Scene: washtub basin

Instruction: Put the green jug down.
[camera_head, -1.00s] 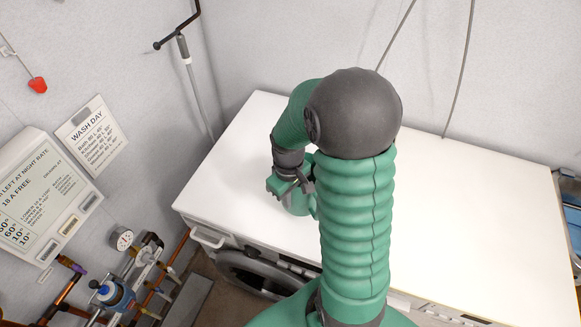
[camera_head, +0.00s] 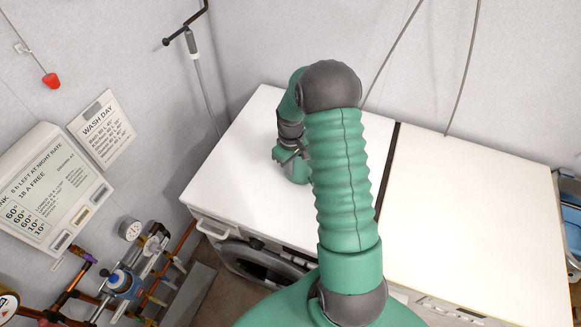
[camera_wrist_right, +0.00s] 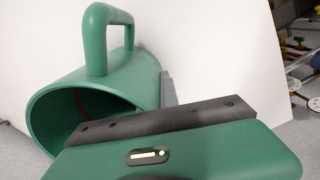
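The green jug (camera_head: 298,172) is mostly hidden behind my right arm in the head view, over the left part of the white worktop. My right gripper (camera_head: 287,153) is at the jug, above its visible part. In the right wrist view the jug (camera_wrist_right: 145,78) shows its loop handle and its open mouth, which faces the lower left. A grey finger of my right gripper (camera_wrist_right: 168,90) lies along the jug's right side; the other finger is hidden. The gripper appears shut on the jug. Whether the jug touches the worktop is hidden. My left gripper is not in view.
The white worktop (camera_head: 235,165) is bare around the jug, with a dark gap (camera_head: 388,165) between it and a second clear white top (camera_head: 475,210). Walls stand behind and at the left. Pipes and a blue valve (camera_head: 122,282) are at the lower left.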

